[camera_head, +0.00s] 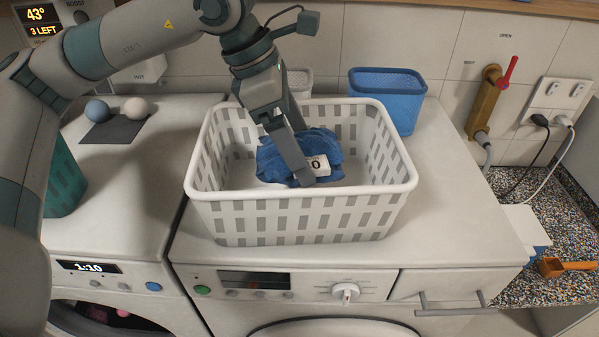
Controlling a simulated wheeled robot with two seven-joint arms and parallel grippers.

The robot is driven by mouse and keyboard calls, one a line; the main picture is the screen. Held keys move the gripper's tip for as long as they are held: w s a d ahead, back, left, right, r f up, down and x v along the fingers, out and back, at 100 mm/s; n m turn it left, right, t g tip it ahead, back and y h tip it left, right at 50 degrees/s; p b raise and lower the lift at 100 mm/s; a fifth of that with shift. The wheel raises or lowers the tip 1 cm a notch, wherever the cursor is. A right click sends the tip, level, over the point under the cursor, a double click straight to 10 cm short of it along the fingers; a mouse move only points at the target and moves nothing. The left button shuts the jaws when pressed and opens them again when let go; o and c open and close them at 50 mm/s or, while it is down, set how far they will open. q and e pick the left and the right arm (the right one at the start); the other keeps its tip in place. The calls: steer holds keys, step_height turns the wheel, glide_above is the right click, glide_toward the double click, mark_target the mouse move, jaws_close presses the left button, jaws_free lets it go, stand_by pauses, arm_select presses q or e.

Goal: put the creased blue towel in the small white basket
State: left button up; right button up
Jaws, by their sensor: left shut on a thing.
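The creased blue towel (328,146) lies bunched inside a white slatted basket (300,206) on top of the right-hand machine. A white tag with a dark "0" (316,165) shows on it. My left gripper (300,178) reaches down into this basket from above and is shut on the towel, and its fingers hide part of the cloth. A smaller white basket (300,80) stands behind, partly hidden by my left arm and the front basket. My right gripper is not in view.
A blue basket (388,96) stands at the back right, close to the white one. A teal basket (66,178) is at the left. Two balls (97,111) lie by a dark cloth (114,130). A brass tap with a red handle (486,95) is on the wall.

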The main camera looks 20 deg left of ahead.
arm_select(q)
step_height(320, 180, down, 2)
steer(key=shift+s+f+p, duration=0.1)
steer(key=shift+p, duration=0.3)
steer(key=shift+f, duration=0.4)
steer(key=shift+f+p, duration=0.9)
steer(key=shift+f, duration=0.9)
steer(key=shift+f+b, duration=0.2)
steer(key=shift+b, duration=0.1)
